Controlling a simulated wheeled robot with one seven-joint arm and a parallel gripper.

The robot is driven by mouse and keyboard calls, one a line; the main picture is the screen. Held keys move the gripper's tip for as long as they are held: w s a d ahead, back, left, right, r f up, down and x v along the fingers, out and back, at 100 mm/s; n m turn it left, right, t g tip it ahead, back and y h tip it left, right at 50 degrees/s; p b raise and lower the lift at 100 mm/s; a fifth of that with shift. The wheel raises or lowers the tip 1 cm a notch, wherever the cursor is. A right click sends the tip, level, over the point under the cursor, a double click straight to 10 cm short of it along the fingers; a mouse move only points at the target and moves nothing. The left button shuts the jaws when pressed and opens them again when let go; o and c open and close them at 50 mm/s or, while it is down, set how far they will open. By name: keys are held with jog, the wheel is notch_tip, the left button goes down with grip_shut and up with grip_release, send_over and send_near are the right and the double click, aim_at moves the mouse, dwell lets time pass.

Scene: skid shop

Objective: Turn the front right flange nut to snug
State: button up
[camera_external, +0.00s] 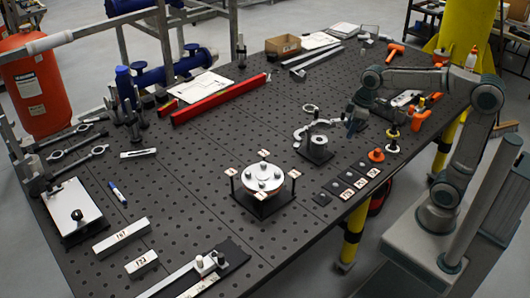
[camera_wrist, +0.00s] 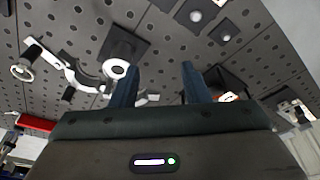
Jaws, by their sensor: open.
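The round silver flange (camera_external: 263,179) sits on a black square stand (camera_external: 262,205) near the table's front middle. Several dark nuts stand on its face, and small labelled tags on posts surround it. The nuts are too small to tell how far each is turned, and I cannot read the tags. I cannot make out the flange in the wrist view. My gripper (camera_external: 356,122) is up and to the right of the flange, well apart from it. In the wrist view its two fingers (camera_wrist: 158,76) are spread with nothing between them.
A silver cylinder on a black base (camera_external: 319,147) and a pale hooked clamp (camera_external: 312,128) lie between my gripper and the flange. A red bar (camera_external: 220,98) lies behind.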

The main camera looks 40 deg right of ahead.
jog(key=w+a+r+n+g+y, duration=0.1)
jog(key=w+a+n, duration=0.2)
jog(key=a, duration=0.3)
jog(key=w+a+r+n+y, duration=0.1)
jog(key=w+a+r+n, duration=0.15)
jog(key=a, duration=0.35)
jog(key=n+g, duration=0.1)
jog(key=n, duration=0.4)
send_near(277, 175)
jog(key=shift+m+y, duration=0.25)
jog(key=shift+y, duration=0.25)
jog(key=f, duration=0.5)
jog(key=w+a+f, duration=0.1)
jog(key=f, duration=0.1)
jog(key=shift+a+f, duration=0.1)
jog(key=shift+f, duration=0.3)
grip_shut()
